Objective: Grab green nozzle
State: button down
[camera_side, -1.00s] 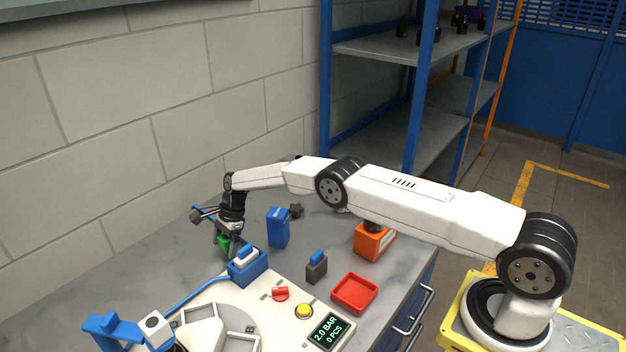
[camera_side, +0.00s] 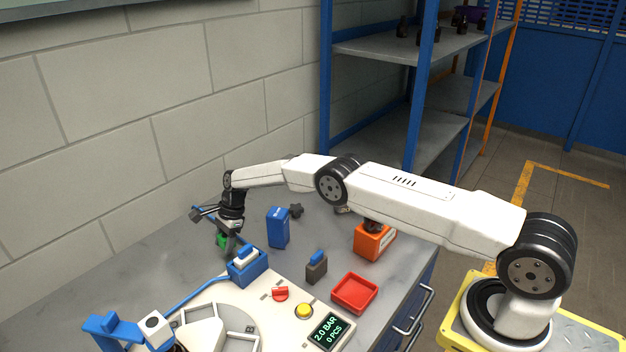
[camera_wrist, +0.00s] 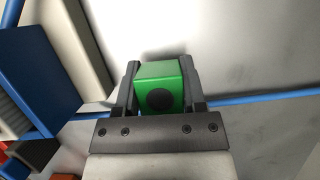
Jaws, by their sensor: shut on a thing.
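The green nozzle (camera_wrist: 162,72) is a green block with a dark round spot on its face, seen in the wrist view between the two dark fingers. My gripper (camera_wrist: 160,88) is shut on it, with one finger against each side. In the side view, my gripper (camera_side: 226,244) points down at the back left of the bench, left of a blue box. The green nozzle (camera_side: 222,240) shows there low between the fingers, partly hidden by them. I cannot tell whether it touches the bench top.
A blue holder (camera_side: 247,270) with a white and blue piece stands just in front of my gripper. A blue box (camera_side: 278,228) is to the right. A blue hose (camera_side: 195,294) runs along the bench. A red tray (camera_side: 354,293) and an orange box (camera_side: 373,243) are farther right.

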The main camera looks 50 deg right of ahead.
aim_at(224, 242)
jog(key=shift+r, duration=1.45)
jog(key=shift+s+r, duration=0.85)
jog(key=shift+r, duration=0.05)
jog(key=s+r, duration=0.2)
jog(key=s, duration=0.1)
jog(key=s+r, duration=0.2)
jog(key=s, duration=0.1)
jog(key=s+r, duration=0.3)
jog(key=s, duration=0.1)
jog(key=shift+s+d, duration=0.1)
jog(key=shift+d, duration=0.25)
jog(key=shift+s+d+r, duration=0.1)
jog(key=shift+s+r, duration=0.1)
jog(key=shift+s, duration=0.35)
jog(key=shift+s+r, duration=0.2)
jog(key=shift+s, duration=0.3)
